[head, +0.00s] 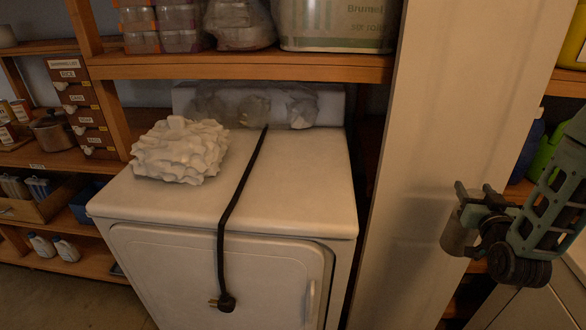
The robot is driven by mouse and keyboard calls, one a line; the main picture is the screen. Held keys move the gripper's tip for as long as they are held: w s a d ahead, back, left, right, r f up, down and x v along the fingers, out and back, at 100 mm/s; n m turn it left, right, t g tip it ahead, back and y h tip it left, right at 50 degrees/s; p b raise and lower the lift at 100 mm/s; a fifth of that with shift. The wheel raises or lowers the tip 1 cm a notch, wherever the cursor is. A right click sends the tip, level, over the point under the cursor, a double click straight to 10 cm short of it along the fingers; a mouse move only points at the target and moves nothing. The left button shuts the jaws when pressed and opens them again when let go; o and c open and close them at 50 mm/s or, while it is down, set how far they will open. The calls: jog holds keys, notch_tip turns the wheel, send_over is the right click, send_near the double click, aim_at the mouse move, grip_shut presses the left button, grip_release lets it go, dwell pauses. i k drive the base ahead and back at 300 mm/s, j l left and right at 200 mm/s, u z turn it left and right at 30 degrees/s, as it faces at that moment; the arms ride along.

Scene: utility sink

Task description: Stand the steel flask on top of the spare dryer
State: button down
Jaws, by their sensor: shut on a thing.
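My gripper (474,202) is at the right of the head view, in front of a pale upright panel. It is shut on the steel flask (457,236), a small grey metal cylinder whose lower part shows below the fingers. The fingers and wrist hide its upper part. The white dryer (290,190) stands in the middle, well to the left of my gripper. On its top lie a crumpled white cloth-like bundle (180,150) at the back left and a black cord (240,190) that hangs over the front edge.
The dryer top right of the cord is bare. A wooden shelf (240,68) with bins crosses above the dryer's back. The tall pale panel (420,130) stands between the dryer and my gripper. Shelves with a pot (52,132) and drawers (82,108) are at left.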

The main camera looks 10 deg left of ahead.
aim_at(266, 194)
jog(key=k+u, duration=0.1)
jog(key=u, duration=0.3)
jog(key=k+l+u, duration=0.1)
jog(key=u, duration=0.25)
jog(key=k+u, duration=0.1)
jog(key=u, duration=0.3)
